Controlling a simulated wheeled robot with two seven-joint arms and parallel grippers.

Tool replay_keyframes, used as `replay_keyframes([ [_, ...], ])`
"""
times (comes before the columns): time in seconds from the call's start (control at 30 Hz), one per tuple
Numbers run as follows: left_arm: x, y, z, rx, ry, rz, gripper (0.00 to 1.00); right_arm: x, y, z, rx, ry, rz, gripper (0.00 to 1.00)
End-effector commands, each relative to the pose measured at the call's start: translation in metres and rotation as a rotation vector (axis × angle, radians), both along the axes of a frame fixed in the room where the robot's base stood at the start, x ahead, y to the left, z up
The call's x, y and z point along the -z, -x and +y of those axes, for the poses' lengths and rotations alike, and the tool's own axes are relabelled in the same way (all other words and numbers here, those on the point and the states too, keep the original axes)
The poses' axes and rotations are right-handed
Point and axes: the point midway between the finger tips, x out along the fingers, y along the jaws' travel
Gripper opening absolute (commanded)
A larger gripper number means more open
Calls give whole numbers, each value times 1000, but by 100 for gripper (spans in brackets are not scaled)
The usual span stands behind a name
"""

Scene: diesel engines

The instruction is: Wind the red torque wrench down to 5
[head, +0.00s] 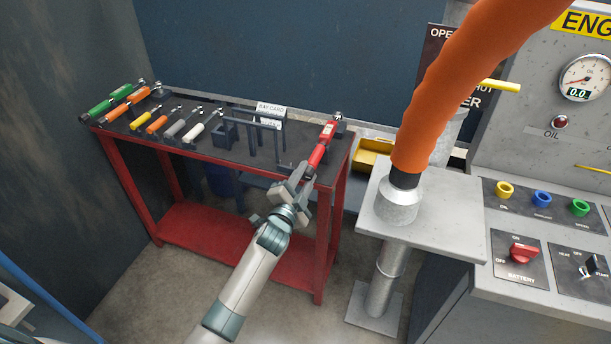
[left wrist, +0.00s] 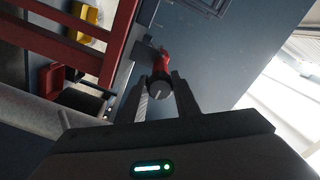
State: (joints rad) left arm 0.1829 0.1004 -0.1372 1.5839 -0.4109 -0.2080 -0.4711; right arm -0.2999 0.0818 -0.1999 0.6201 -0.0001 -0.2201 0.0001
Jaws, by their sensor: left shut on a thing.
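The red torque wrench (head: 320,150) lies at the right end of the tool bench, its head toward the back and its handle toward the front edge. My left gripper (head: 297,183) is at the handle end of the wrench. In the left wrist view the two fingers of my left gripper (left wrist: 161,100) stand on either side of the dark round end of the red wrench (left wrist: 161,62), shut on it. The wrench's scale is too small to read. My right gripper does not show.
Several other wrenches, including a green one (head: 108,101), lie along the left of the red-framed bench (head: 120,165). A dark rack (head: 262,135) stands left of the red wrench. A thick orange hose (head: 440,90) rises from a grey pedestal (head: 455,225) to the right, beside the engine control panel (head: 560,215).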

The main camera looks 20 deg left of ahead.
Motion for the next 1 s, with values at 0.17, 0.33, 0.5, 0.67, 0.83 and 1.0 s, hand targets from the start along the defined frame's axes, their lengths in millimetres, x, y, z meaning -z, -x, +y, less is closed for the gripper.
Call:
replay_keyframes([
  [0.17, 2, 0, 0, 0, -1, 4, 48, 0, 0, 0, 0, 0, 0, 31],
  [0.33, 1, 0, 0, 0, -1, 2, 48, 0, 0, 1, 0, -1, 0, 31],
  [0.5, 1, 1, 0, 0, -1, 1, 48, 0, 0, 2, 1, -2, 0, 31],
  [0.67, 1, 7, 0, 0, -2, 1, 48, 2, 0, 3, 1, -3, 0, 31],
  [0.83, 2, 23, 1, 1, -2, 1, 48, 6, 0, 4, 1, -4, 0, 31],
  [1.0, 4, 50, 2, 0, -2, 2, 48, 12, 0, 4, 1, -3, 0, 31],
])
